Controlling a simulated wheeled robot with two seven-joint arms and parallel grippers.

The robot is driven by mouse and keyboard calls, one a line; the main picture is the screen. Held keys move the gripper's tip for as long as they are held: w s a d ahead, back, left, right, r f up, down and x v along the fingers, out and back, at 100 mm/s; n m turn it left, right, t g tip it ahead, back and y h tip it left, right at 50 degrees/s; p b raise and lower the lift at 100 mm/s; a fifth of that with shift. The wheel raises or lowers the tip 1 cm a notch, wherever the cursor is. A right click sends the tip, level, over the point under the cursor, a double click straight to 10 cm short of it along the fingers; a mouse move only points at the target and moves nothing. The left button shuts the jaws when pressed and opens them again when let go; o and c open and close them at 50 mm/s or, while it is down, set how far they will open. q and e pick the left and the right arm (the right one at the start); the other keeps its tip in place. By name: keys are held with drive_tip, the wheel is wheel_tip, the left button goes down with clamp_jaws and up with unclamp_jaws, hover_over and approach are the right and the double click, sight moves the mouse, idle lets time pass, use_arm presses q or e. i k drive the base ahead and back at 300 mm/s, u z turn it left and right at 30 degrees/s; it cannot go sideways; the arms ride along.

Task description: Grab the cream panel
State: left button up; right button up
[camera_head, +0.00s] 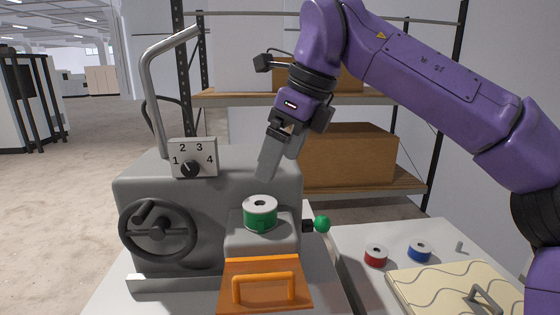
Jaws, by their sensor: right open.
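The cream panel (430,285), with wavy dark lines and a grey bar handle (485,298), lies on the white table at the lower right. The frame's bottom edge cuts it off. My right gripper (270,172) hangs from the purple arm above the grey machine. It is open, with nothing seen between its fingers, and is up and to the left of the panel, well apart from it. My left gripper is out of view.
The grey machine (135,195) carries a dial, a handwheel (158,229), a green spool (260,213), a green-knobbed lever (322,224) and an orange handled panel (265,270). Red (376,256) and blue (419,252) spools stand behind the cream panel. Shelves with boxes (350,155) stand behind.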

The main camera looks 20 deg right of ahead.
sight(471, 286)
drive_tip(key=k, duration=1.5)
